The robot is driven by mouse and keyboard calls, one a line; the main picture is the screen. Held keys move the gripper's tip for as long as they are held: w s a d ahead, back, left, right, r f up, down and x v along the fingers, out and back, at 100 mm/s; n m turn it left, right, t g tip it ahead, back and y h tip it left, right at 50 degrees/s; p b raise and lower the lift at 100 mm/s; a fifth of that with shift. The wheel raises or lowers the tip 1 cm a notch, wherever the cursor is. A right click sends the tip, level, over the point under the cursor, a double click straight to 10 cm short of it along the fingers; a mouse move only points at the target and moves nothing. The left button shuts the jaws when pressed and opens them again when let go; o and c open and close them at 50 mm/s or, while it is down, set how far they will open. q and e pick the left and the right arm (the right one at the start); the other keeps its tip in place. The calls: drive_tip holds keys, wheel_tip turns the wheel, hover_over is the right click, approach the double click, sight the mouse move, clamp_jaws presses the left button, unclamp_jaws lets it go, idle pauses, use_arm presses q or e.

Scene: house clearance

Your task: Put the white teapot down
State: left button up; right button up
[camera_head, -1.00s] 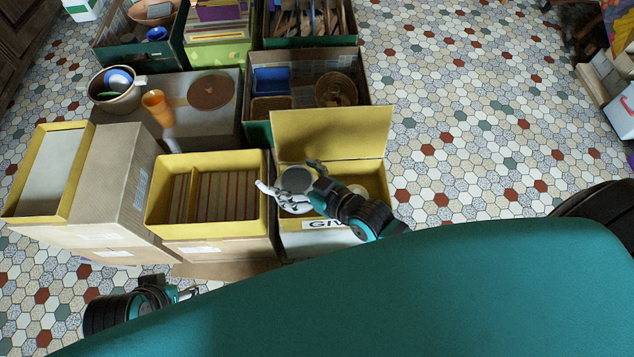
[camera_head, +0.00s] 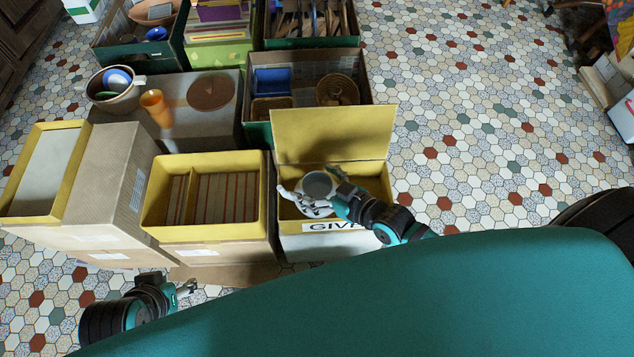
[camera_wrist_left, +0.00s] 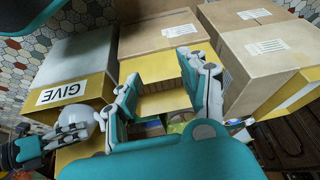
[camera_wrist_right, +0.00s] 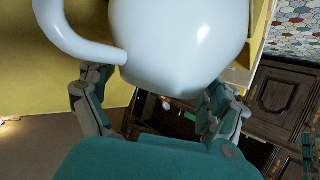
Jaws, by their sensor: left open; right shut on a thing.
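The white teapot (camera_head: 318,184) is in my right gripper (camera_head: 338,192), above the open yellow-lined box (camera_head: 374,184) with a GIVE label (camera_head: 335,226). Its round grey-looking top faces up, and a white curved part points left. The right wrist view shows the smooth white pot (camera_wrist_right: 185,40) between the fingers, with a curved handle or spout at upper left. Whether its base touches anything inside the box is hidden. My left gripper (camera_head: 187,289) is open and empty at lower left; its spread fingers (camera_wrist_left: 160,75) show in the left wrist view.
The GIVE box's raised yellow flap (camera_head: 333,133) stands behind the teapot. A divided yellow tray box (camera_head: 207,236) stands close on the left. Tiled floor (camera_head: 450,150) on the right is clear.

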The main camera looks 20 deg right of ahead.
drive_tip(key=o, duration=1.3)
drive_tip(key=shift+f, duration=0.1)
drive_tip(key=shift+c, duration=0.2)
